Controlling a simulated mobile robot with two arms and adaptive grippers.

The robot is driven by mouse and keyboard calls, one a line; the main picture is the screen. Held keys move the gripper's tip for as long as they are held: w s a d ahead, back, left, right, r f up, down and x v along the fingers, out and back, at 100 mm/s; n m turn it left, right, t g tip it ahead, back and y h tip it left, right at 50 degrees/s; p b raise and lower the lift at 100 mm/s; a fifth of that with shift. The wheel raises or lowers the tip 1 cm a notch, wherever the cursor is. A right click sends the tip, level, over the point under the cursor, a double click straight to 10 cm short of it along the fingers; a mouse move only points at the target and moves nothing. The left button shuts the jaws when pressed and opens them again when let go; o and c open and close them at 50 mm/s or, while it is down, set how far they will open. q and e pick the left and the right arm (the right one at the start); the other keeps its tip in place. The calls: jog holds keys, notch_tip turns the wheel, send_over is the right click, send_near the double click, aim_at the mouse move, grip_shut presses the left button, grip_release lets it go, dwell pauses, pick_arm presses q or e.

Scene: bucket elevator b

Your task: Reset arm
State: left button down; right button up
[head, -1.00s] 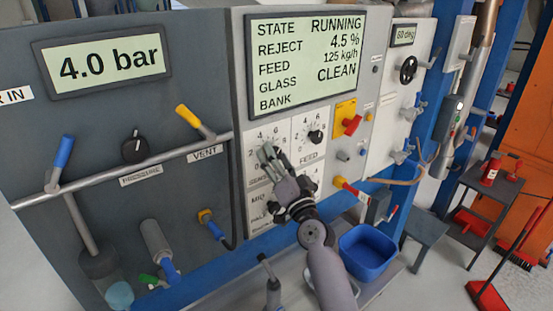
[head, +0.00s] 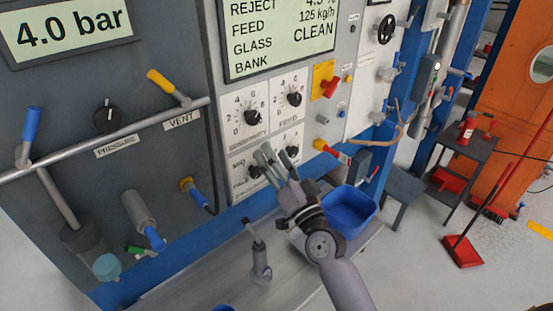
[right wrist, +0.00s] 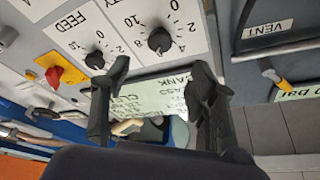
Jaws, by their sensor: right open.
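My right gripper (head: 266,158) is in front of the lower part of the white control panel (head: 228,115), below the sensitivity knob (head: 250,117). Its two dark fingers stand apart with nothing between them, as the right wrist view (right wrist: 160,75) also shows. In that upside-down view the sensitivity knob (right wrist: 159,41) and the feed knob (right wrist: 95,60) are beyond the fingers and untouched. The fingers partly hide the lower-panel knobs (head: 254,172) in the head view. I cannot tell the exact gap to them. My left gripper is not in view.
A blue bin (head: 350,208) stands close to my right forearm. A red knob (head: 330,87), a yellow vent handle (head: 168,86) and a long rail (head: 75,158) stick out from the panels.

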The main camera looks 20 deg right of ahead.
jog(key=shift+s+f, duration=0.1)
jog(key=shift+s, duration=0.15)
